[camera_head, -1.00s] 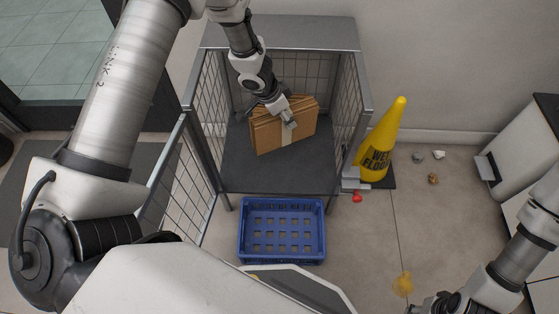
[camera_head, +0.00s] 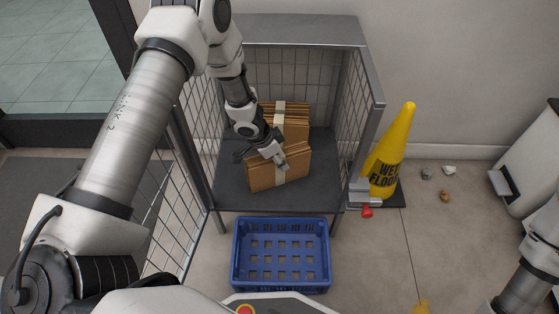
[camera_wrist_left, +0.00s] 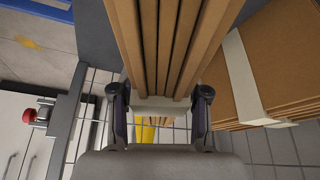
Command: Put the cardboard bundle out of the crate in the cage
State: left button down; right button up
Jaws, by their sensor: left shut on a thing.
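My left gripper (camera_head: 277,157) is inside the cage, shut on the top edge of a brown cardboard bundle (camera_head: 262,180) with a pale strap. This bundle stands upright, slightly turned, close above or on the cage's dark floor (camera_head: 228,185); contact is unclear. In the left wrist view the held bundle (camera_wrist_left: 160,40) is between the fingers. A second strapped bundle (camera_head: 296,125) stands behind it in the cage and also shows in the left wrist view (camera_wrist_left: 285,60). The blue crate (camera_head: 281,224) on the floor before the cage is empty. My right gripper is out of view.
The mesh cage (camera_head: 365,75) has an open front and a shelf-like top (camera_head: 300,30). A mesh door (camera_head: 160,215) stands swung out at left. A yellow wet-floor cone (camera_head: 390,155) stands right of the cage, near a red-tipped latch (camera_head: 367,211). Small stones (camera_head: 445,196) lie further right.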

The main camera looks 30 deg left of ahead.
pick_arm(q)
jog(key=shift+f, duration=0.15)
jog(key=c, duration=0.6)
grip_release()
jog(key=p+v, duration=0.7)
jog(key=v, duration=0.5)
jog(key=shift+r, duration=0.25)
jog(key=s+d+f+n+g, duration=0.1)
jog(key=s+d+f+n, duration=0.3)
jog(key=s, duration=0.6)
jog(key=s+d+f+n+g, duration=0.1)
jog(key=s+d+f+n, duration=0.3)
jog(key=s, duration=0.5)
jog(key=s+a+y, duration=0.1)
jog(key=s, duration=0.1)
jog(key=s+a+f+g+y, duration=0.1)
jog(key=s, duration=0.2)
jog(key=s+a+f+y, duration=0.1)
jog(key=s, duration=0.2)
jog(key=shift+s+n, duration=0.2)
jog(key=shift+n, duration=0.2)
